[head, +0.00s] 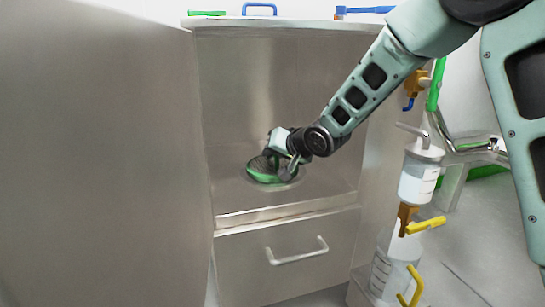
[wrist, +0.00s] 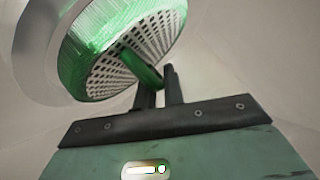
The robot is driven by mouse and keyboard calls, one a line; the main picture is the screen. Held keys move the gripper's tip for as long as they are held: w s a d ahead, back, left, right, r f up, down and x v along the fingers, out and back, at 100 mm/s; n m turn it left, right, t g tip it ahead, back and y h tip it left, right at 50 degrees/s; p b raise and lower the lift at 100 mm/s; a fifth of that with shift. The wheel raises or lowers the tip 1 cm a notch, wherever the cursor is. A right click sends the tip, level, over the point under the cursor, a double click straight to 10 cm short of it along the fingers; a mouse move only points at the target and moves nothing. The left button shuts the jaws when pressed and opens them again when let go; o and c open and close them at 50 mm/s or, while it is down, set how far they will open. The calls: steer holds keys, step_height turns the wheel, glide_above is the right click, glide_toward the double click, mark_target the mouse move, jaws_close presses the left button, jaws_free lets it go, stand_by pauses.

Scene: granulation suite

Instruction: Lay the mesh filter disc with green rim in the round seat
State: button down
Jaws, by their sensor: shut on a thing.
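The mesh filter disc with green rim (wrist: 125,45) fills the upper left of the wrist view, its perforated face showing. The round seat (head: 290,186) shows only as part of a ring around and below the disc; the disc covers the rest. I cannot tell whether the disc touches the seat.
A drawer with a handle (head: 297,251) is below the opening. The cabinet floor in front of the disc is clear.

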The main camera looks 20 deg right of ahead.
steer(key=shift+f, duration=0.3)
steer(key=c, duration=1.5)
jaws_free()
steer(key=shift+r, duration=0.35)
steer(key=p+v, duration=0.6)
steer(key=v, duration=0.5)
steer(key=s+a+f+n+g+h, duration=0.1)
steer(key=s+a+n+g, duration=0.2)
steer(key=s, duration=0.8)
steer(key=s+a+f+n+g+h, duration=0.1)
steer(key=s+a+n+g, duration=0.2)
steer(key=s, duration=0.8)
steer(key=s+a+f+n+g+h, duration=0.1)
steer(key=s+a+f+n+g, duration=0.1)
steer(key=s, duration=0.9)
steer(key=a+n+g, duration=0.1)
steer(key=n+g, duration=0.1)
steer(key=g, duration=0.1)
steer(key=shift+s+a+n+h+p, duration=0.3)
steer(key=shift+a+n+h, duration=0.1)
